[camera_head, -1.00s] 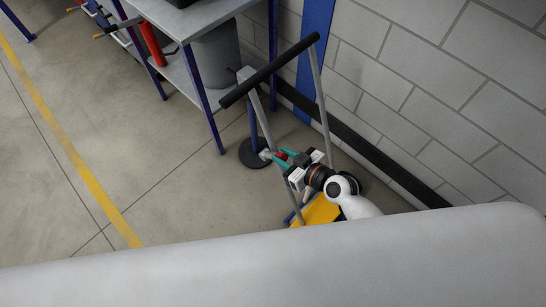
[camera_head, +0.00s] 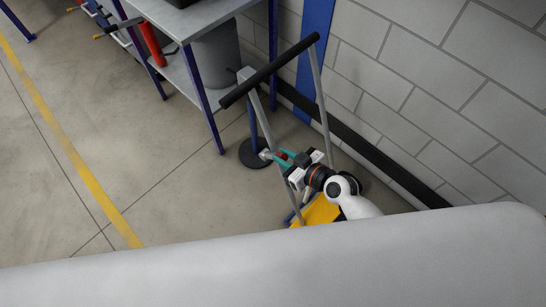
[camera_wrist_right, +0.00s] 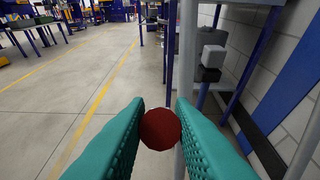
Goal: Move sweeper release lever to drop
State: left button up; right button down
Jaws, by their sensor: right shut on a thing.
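The sweeper has a black grip bar (camera_head: 270,70) on two grey handle posts, and a yellow body (camera_head: 319,211) low down, partly behind my arm and a large pale surface. The release lever shows as a dark red round knob (camera_wrist_right: 160,129) in the right wrist view, beside one grey post (camera_wrist_right: 188,80). My right gripper (camera_head: 284,157) has teal fingers and is shut on the red knob, close to the left handle post. In the wrist view the teal fingers (camera_wrist_right: 160,128) sit on either side of the knob. The lever's shaft is hidden. My left gripper is not in view.
A workbench (camera_head: 188,22) with blue legs and a grey bin (camera_head: 215,58) on its lower shelf stands behind the sweeper. A block wall (camera_head: 440,80) with a black rail runs along the right. The floor to the left, with a yellow line (camera_head: 75,160), is clear.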

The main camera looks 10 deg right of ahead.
dwell(0.6)
jog(key=shift+s+d+f+b, duration=0.25)
jog(key=shift+s+f+b, duration=0.15)
jog(key=shift+f+b, duration=0.35)
jog(key=shift+s+d+f+b, duration=0.4)
jog(key=shift+s+f+b, duration=0.1)
jog(key=shift+f+b, duration=0.15)
